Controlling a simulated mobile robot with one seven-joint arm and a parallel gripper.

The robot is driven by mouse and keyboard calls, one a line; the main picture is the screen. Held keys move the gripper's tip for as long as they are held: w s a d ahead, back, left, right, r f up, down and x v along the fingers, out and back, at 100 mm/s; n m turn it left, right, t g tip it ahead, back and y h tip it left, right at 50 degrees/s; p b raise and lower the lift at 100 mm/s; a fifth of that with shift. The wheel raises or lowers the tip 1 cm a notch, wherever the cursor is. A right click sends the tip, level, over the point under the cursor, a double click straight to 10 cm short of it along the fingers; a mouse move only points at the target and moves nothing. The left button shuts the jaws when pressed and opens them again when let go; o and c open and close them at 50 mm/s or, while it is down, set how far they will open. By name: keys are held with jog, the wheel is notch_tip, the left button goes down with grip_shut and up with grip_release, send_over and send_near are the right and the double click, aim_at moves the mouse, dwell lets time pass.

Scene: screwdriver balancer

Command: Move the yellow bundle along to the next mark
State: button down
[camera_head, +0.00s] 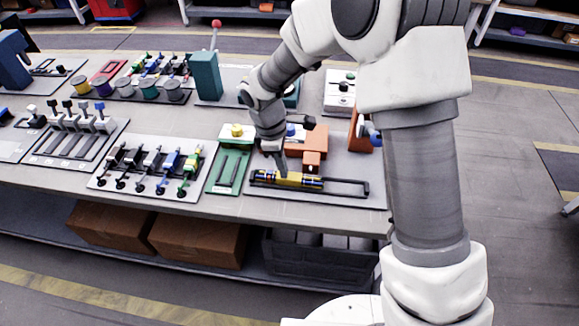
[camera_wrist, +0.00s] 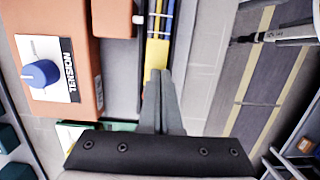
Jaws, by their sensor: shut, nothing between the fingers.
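The yellow bundle (camera_head: 290,178), with blue and dark bands, lies lengthwise in the left part of a long black rail frame (camera_head: 352,195) on a grey panel. In the wrist view the bundle (camera_wrist: 153,62) runs away from my fingers, yellow nearer and blue and yellow strands beyond. My gripper (camera_head: 281,171) points down at the bundle, towards its left part. In the wrist view my gripper (camera_wrist: 160,75) has its fingers together, with the tips over the yellow part. I cannot tell whether they touch it. No marks along the rail are clear to me.
An orange block (camera_head: 312,160) stands just behind the rail. An orange box (camera_wrist: 75,55) with a blue knob and a TENSION label shows in the wrist view. A green slotted panel (camera_head: 229,172) is left of the rail. The rail's right part is empty.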

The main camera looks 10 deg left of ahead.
jog(key=a, duration=1)
jog(key=shift+w+a, duration=0.2)
jog(key=shift+a, duration=0.1)
